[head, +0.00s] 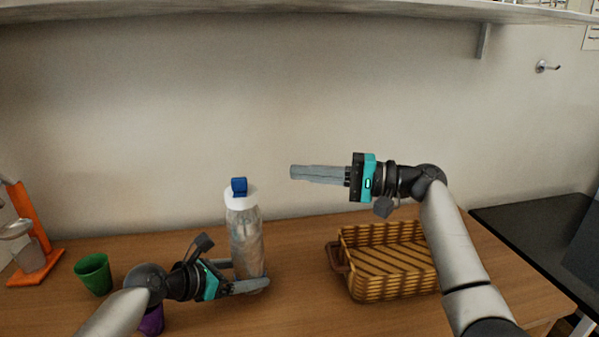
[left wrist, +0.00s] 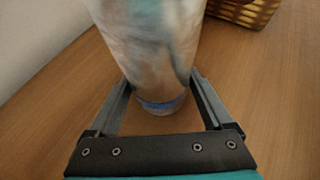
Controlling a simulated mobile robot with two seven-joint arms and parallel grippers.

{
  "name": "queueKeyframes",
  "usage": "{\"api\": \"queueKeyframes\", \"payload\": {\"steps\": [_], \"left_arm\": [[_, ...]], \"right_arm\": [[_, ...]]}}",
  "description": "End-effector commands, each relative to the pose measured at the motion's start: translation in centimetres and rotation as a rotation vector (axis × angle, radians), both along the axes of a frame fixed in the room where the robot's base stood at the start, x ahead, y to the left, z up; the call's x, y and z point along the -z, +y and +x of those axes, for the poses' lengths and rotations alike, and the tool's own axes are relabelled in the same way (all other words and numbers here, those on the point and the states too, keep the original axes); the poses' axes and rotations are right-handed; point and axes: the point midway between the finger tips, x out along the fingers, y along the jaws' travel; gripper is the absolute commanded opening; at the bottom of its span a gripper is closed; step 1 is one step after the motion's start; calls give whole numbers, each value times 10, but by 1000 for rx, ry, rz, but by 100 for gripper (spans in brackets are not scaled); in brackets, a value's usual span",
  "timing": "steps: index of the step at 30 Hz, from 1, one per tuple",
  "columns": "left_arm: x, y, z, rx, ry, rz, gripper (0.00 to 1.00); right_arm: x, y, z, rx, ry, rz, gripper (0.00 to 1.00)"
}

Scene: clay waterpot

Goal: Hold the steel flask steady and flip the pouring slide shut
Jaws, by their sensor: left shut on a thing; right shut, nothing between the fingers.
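The steel flask (head: 245,240) stands upright on the wooden table in the head view, with a white top and a blue pouring slide (head: 239,187) that stands up from the lid. My left gripper (head: 262,275) is shut on the flask low on its body. In the left wrist view the flask (left wrist: 150,50) rises between the two fingers; its top is out of that view. My right gripper (head: 293,172) is shut and empty, in the air to the right of the flask's top and a little above it, apart from it.
A wicker basket (head: 390,288) sits to the right on the table. A green cup (head: 94,274) and an orange stand (head: 35,245) are at the left. A purple cup (head: 152,321) is partly hidden by my left arm. A shelf (head: 300,10) runs overhead.

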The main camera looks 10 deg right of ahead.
Motion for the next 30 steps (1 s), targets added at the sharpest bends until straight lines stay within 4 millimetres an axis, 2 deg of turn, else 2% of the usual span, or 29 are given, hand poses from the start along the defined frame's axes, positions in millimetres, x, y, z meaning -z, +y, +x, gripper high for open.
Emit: {"api": "queueKeyframes", "payload": {"steps": [5, 6, 10, 22, 30], "left_arm": [[0, 0, 0, 1, 0, 0, 53], [0, 0, 0, 1, 0, 0, 86], [0, 0, 0, 1, 0, 0, 100], [-3, 6, -4, 0, 0, -1, 100], [-22, 35, -23, -1, -2, 1, 100]], "right_arm": [[0, 0, 0, 0, 0, 0, 0], [0, 0, 0, 0, 0, 0, 0], [0, 0, 0, 0, 0, 0, 0], [0, 0, 0, 0, 0, 0, 0], [0, 0, 0, 1, 0, 0, 0]]}}
